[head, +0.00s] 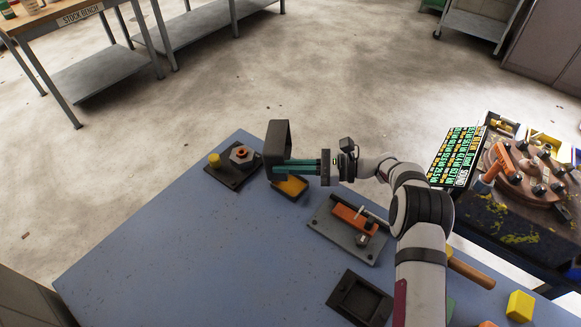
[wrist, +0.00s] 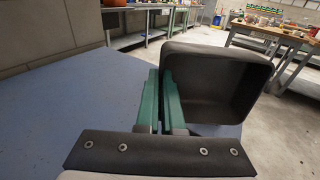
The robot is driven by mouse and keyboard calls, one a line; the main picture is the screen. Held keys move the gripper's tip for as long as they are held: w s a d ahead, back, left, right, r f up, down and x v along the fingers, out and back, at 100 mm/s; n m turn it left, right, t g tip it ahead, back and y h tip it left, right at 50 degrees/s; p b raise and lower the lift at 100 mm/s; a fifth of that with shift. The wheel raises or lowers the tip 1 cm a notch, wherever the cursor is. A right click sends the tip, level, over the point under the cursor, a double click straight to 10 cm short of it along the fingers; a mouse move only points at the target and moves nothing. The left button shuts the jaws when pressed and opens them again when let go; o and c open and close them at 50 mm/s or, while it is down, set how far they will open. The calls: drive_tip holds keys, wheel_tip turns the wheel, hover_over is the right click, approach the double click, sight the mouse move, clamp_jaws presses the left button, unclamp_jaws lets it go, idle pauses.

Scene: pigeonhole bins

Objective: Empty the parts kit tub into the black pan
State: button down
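My gripper (head: 297,168), with teal fingers, is shut on one wall of a dark open tub (head: 278,136) and holds it above the far edge of the blue table. The tub is turned on its side. In the wrist view, the fingers (wrist: 164,98) meet the left wall of the tub (wrist: 212,82), and the part of its inside that shows looks empty. A black square pan (head: 345,299) lies flat near the table's front, left of my arm; it looks empty. I cannot tell whether this is the named pan.
A dark tray with a hex nut and yellow cylinder (head: 215,160) lies left of the tub. A small dark box with a yellow top (head: 290,187) lies beneath it. A grey plate (head: 325,233) bears an orange block. A yellow block (head: 520,306) lies front right. The table's left is clear.

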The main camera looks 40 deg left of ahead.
sight(267, 155)
drive_tip(key=a+t+h, duration=0.1)
drive_tip(key=h, duration=0.1)
drive_tip(key=s+a+r+t+h, duration=0.1)
drive_tip(key=t+h, duration=0.1)
drive_tip(key=a+r+t+h, duration=0.1)
drive_tip(key=h, duration=0.2)
drive_tip(key=shift+s+r+t, duration=0.2)
drive_tip(key=shift+s+t, duration=0.1)
drive_tip(key=shift+s, duration=0.1)
drive_tip(key=h, duration=0.1)
drive_tip(key=t+h, duration=0.2)
drive_tip(key=shift+s+a+f+h, duration=0.2)
drive_tip(key=shift+a+f+h, duration=0.1)
drive_tip(key=shift+a+f, duration=0.05)
drive_tip(key=shift+a+f+t+h, duration=0.1)
drive_tip(key=shift+f+t+h, duration=0.35)
drive_tip(key=shift+t+h, duration=0.55)
drive_tip(key=shift+f+h, duration=0.25)
drive_tip(key=shift+h, duration=0.65)
